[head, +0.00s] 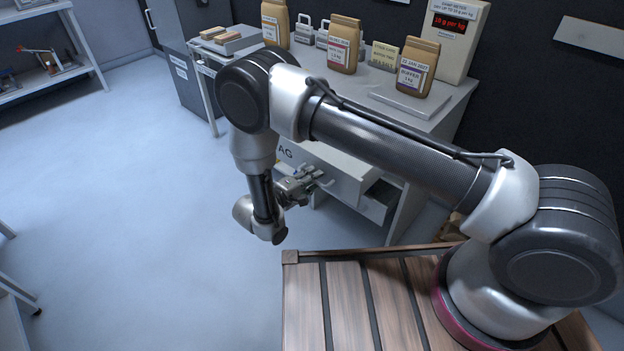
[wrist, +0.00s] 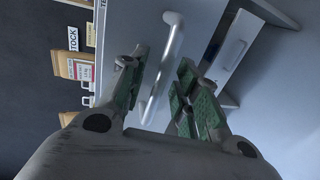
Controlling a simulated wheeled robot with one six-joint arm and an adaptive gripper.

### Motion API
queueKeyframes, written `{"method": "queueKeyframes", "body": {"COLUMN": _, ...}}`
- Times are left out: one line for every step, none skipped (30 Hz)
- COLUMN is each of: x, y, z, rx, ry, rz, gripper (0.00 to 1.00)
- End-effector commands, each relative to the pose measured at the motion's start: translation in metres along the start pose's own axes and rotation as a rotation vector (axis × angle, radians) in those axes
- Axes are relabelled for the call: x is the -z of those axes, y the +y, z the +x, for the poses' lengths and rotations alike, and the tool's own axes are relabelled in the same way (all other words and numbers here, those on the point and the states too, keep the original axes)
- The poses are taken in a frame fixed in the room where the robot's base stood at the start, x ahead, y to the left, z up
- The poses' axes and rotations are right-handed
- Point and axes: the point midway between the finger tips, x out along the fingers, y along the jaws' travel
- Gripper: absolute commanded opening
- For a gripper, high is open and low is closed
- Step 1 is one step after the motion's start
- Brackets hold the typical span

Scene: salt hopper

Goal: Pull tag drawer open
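The tag drawer (head: 335,175) is in the front of the grey bench, with part of its lettering, "AG", showing left of my arm. Its silver bar handle (wrist: 172,60) shows in the wrist view. My gripper (head: 308,180) is in front of the drawer in the head view. In the wrist view my gripper (wrist: 160,95) is open, its green-padded fingers on either side of the handle's lower part. A gap shows beside the handle on both sides; whether a pad touches it I cannot tell. My arm hides part of the drawer front.
The bench top (head: 445,108) holds paper bags (head: 343,45), a salt meter (head: 452,40) and a flat plate (head: 408,102). A separate drawer or open compartment (head: 380,200) shows below at right. A slatted wooden surface (head: 345,300) lies nearest. Floor at left is clear.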

Motion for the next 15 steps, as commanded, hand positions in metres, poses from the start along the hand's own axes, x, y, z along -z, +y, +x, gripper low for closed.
{"method": "queueKeyframes", "body": {"x": 0.001, "y": 0.000, "z": -0.006, "rx": 0.000, "ry": 0.003, "rz": 0.001, "gripper": 0.31}}
{"method": "queueKeyframes", "body": {"x": 0.001, "y": 0.000, "z": -0.010, "rx": 0.000, "ry": 0.004, "rz": 0.001, "gripper": 0.31}}
{"method": "queueKeyframes", "body": {"x": 0.001, "y": 0.000, "z": -0.017, "rx": 0.000, "ry": 0.005, "rz": 0.001, "gripper": 0.31}}
{"method": "queueKeyframes", "body": {"x": 0.001, "y": 0.000, "z": -0.023, "rx": 0.000, "ry": 0.005, "rz": 0.001, "gripper": 0.31}}
{"method": "queueKeyframes", "body": {"x": 0.002, "y": 0.000, "z": -0.030, "rx": 0.000, "ry": 0.007, "rz": 0.001, "gripper": 0.31}}
{"method": "queueKeyframes", "body": {"x": 0.001, "y": 0.000, "z": -0.039, "rx": 0.000, "ry": 0.006, "rz": 0.001, "gripper": 0.31}}
{"method": "queueKeyframes", "body": {"x": 0.001, "y": 0.000, "z": -0.046, "rx": 0.000, "ry": 0.007, "rz": 0.000, "gripper": 0.31}}
{"method": "queueKeyframes", "body": {"x": 0.001, "y": -0.001, "z": -0.053, "rx": 0.000, "ry": 0.006, "rz": 0.000, "gripper": 0.31}}
{"method": "queueKeyframes", "body": {"x": 0.001, "y": -0.001, "z": -0.063, "rx": 0.001, "ry": 0.007, "rz": 0.001, "gripper": 0.31}}
{"method": "queueKeyframes", "body": {"x": 0.001, "y": -0.001, "z": -0.069, "rx": 0.001, "ry": 0.007, "rz": 0.001, "gripper": 0.31}}
{"method": "queueKeyframes", "body": {"x": 0.001, "y": -0.001, "z": -0.076, "rx": 0.001, "ry": 0.006, "rz": 0.001, "gripper": 0.31}}
{"method": "queueKeyframes", "body": {"x": 0.001, "y": -0.001, "z": -0.084, "rx": 0.001, "ry": 0.006, "rz": 0.001, "gripper": 0.31}}
{"method": "queueKeyframes", "body": {"x": 0.001, "y": -0.001, "z": -0.089, "rx": 0.001, "ry": 0.006, "rz": 0.000, "gripper": 0.31}}
{"method": "queueKeyframes", "body": {"x": 0.001, "y": -0.001, "z": -0.094, "rx": 0.001, "ry": 0.005, "rz": 0.000, "gripper": 0.31}}
{"method": "queueKeyframes", "body": {"x": 0.001, "y": 0.000, "z": -0.100, "rx": 0.001, "ry": 0.005, "rz": 0.001, "gripper": 0.31}}
